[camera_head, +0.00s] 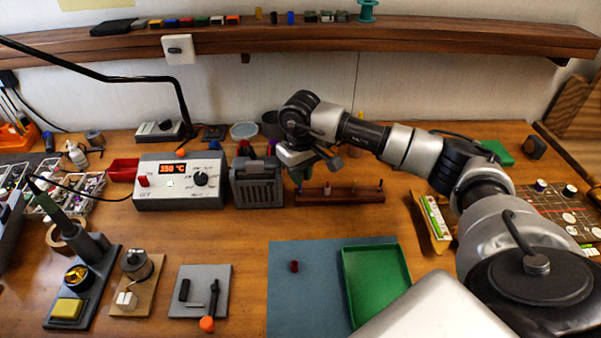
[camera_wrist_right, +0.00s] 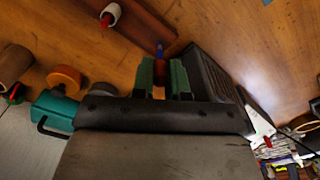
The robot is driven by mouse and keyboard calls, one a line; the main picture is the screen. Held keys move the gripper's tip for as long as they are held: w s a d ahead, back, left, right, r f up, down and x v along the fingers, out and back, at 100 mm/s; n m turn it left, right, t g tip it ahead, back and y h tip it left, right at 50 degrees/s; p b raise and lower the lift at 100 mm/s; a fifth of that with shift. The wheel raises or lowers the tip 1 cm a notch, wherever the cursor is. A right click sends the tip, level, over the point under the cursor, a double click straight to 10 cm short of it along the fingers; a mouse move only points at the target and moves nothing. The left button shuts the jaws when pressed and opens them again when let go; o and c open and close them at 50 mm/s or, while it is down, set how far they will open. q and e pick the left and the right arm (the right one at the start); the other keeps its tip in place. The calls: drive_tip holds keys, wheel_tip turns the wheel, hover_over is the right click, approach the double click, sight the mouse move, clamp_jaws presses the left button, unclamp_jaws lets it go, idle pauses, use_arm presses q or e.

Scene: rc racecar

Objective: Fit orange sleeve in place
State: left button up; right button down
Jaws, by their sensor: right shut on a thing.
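My right gripper (camera_head: 302,174) hangs above the back middle of the bench, just right of a dark grey ribbed box. In the right wrist view its two green fingers (camera_wrist_right: 160,78) point away from the camera and are shut on a small orange piece (camera_wrist_right: 158,92), which looks like the orange sleeve. Only a narrow part of it shows between the fingers. A small red part and a blue tip (camera_wrist_right: 160,49) show just beyond the fingers; I cannot tell whether they touch the sleeve. In the head view the sleeve cannot be made out. My left gripper is not in view.
The grey box (camera_head: 257,184) stands close beside the gripper, right of the station with a red display (camera_head: 178,182). A wooden rack with pegs (camera_head: 340,194) is to the right. In front are a blue mat (camera_head: 300,300), a dark red cylinder (camera_head: 294,266) and a green tray (camera_head: 376,280).

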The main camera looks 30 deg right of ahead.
drive_tip(key=shift+b, duration=0.7)
idle(1.1)
drive_tip(key=shift+f+b, duration=0.9)
drive_tip(key=shift+f, duration=0.15)
drive_tip(key=c, duration=1.1)
unclamp_jaws()
drive_tip(key=shift+o, duration=0.2)
wheel_tip(320, 180, up, 11)
drive_tip(key=b, duration=0.1)
drive_tip(key=shift+b, duration=0.3)
